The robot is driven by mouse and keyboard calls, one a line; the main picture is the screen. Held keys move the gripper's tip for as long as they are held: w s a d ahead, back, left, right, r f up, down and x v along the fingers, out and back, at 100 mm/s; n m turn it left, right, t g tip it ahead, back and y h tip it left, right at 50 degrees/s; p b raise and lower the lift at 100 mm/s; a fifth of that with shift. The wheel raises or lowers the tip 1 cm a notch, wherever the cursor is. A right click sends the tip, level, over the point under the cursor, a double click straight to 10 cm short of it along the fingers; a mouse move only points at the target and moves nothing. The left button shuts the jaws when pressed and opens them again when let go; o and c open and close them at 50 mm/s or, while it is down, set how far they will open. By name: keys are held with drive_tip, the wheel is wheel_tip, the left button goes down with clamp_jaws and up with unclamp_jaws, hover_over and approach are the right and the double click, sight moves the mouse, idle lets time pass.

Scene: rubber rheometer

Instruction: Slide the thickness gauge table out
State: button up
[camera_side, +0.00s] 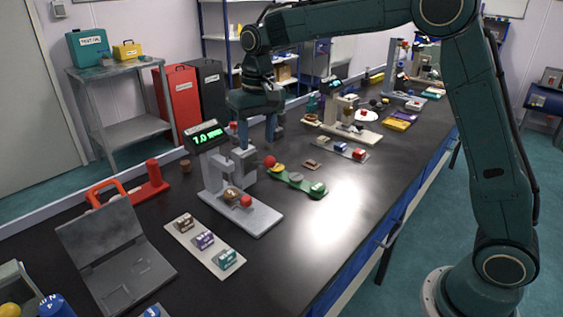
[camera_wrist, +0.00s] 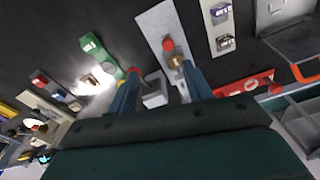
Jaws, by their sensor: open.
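The thickness gauge (camera_side: 262,219) is a light grey stand with a green-lit display (camera_side: 207,136) at its top left. Low on its base, its small table carries a brown round piece (camera_side: 231,194) beside a red knob (camera_side: 246,201). In the wrist view, the red knob (camera_wrist: 168,44) and brown piece (camera_wrist: 177,61) lie on the pale base (camera_wrist: 155,22). My gripper (camera_side: 259,142) is open and empty, pointing down behind and above the gauge. In the wrist view, the gauge's grey head (camera_wrist: 153,90) appears between the fingers; contact cannot be told.
A green tool (camera_side: 300,184) with a red ball lies right of the gauge. A pale strip (camera_side: 203,247) with several small labelled boxes lies in front. A red stand (camera_side: 152,186) and an open grey case (camera_side: 118,253) are at left. Bare black bench lies front right.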

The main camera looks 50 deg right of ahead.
hover_over(247, 199)
wheel_tip(247, 199, down, 5)
drive_tip(key=shift+w+r+g, duration=0.1)
drive_tip(key=shift+r+g, duration=0.1)
drive_tip(key=shift+g, duration=0.2)
drive_tip(key=shift+f, duration=0.1)
drive_tip(key=shift+f, duration=6.8)
drive_tip(key=shift+c, duration=0.4)
clamp_jaws()
